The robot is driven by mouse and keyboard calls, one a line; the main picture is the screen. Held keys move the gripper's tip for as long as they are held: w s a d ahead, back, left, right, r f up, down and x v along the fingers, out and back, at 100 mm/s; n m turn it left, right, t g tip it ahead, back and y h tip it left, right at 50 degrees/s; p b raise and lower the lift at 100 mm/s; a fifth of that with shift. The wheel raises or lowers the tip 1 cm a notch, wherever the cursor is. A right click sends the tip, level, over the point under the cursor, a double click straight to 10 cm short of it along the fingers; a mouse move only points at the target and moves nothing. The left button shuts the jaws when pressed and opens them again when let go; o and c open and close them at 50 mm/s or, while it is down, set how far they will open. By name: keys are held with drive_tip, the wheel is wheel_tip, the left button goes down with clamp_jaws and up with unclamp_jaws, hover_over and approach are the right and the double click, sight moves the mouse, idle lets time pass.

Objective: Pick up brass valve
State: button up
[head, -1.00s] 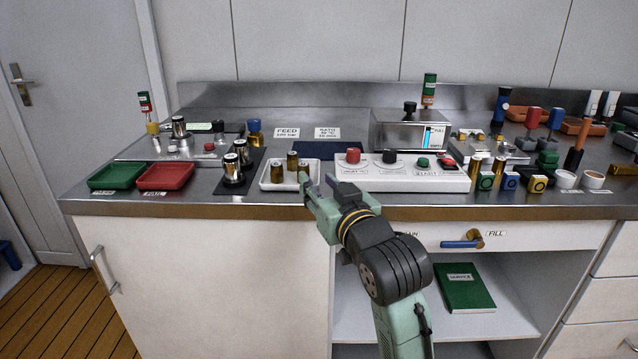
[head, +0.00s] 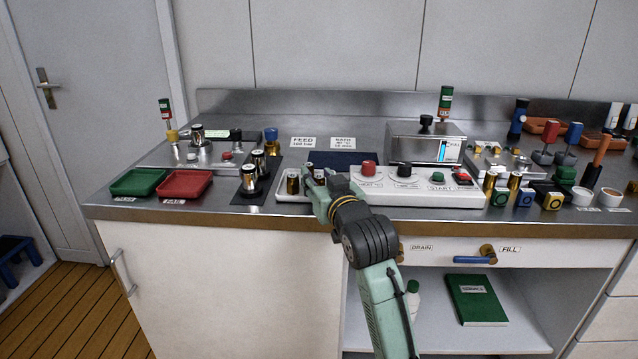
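Small brass valves with dark bands stand in a white tray (head: 287,197) near the bench's front edge. One brass valve (head: 293,182) stands clear at the tray's left. Another brass valve (head: 318,174) shows its top just behind my fingers. My gripper (head: 325,183) is over the right part of the tray, pointing away from me, right of the clear valve. Its fingers and wrist hide much of the tray's right side. I cannot tell whether the fingers touch or enclose a valve.
Silver-topped cylinders (head: 251,180) stand on a dark mat left of the tray. A white control panel (head: 420,194) with knobs lies close on the right. Green (head: 138,183) and red (head: 184,185) trays sit further left. A blue-handled drain/fill lever (head: 476,259) is below the bench edge.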

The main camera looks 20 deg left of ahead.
drive_tip(key=shift+c, duration=0.5)
clamp_jaws()
drive_tip(key=shift+r, duration=0.1)
